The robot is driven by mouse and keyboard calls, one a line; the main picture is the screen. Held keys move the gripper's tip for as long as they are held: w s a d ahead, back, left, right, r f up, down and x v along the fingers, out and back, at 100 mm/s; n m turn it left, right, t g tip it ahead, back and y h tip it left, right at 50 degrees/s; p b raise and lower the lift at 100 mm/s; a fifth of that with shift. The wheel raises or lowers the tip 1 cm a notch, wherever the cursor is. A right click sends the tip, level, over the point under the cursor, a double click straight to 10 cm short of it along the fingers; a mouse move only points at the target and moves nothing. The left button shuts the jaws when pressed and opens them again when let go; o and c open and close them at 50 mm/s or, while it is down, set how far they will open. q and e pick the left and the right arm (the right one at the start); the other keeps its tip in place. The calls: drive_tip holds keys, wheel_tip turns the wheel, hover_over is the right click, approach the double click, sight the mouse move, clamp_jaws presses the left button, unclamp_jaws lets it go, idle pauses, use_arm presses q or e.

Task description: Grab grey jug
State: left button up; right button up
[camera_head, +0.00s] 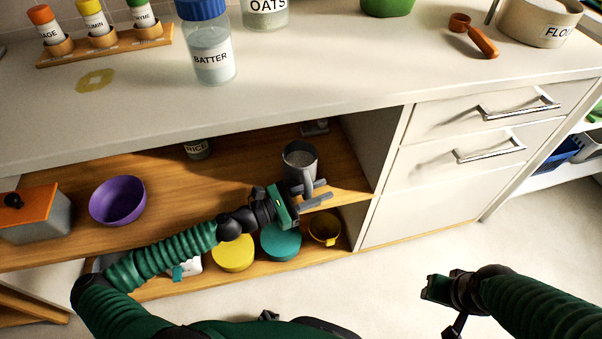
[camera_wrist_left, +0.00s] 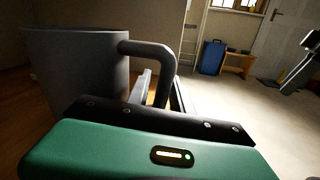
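The grey jug (camera_head: 299,156) stands upright on the upper wooden shelf of the open cupboard, near its right end. Its handle faces my left gripper (camera_head: 317,192), which is at the jug's front side. In the left wrist view the jug (camera_wrist_left: 80,68) fills the upper left and its handle (camera_wrist_left: 152,50) curves down between my two fingers. The fingers look apart, with the handle between them; the lower handle is hidden behind the gripper body. My right gripper (camera_head: 440,290) is away from the jug, over the floor at the lower right; its fingers are unclear.
A purple bowl (camera_head: 118,201) and an orange-lidded box (camera_head: 35,214) share the shelf. Yellow (camera_head: 233,253) and teal (camera_head: 281,242) round items and a yellow cup (camera_head: 324,229) sit below. The worktop (camera_head: 330,70) overhangs the shelf; drawers (camera_head: 470,150) stand right.

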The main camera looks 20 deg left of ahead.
use_arm(q)
clamp_jaws()
idle(1.4)
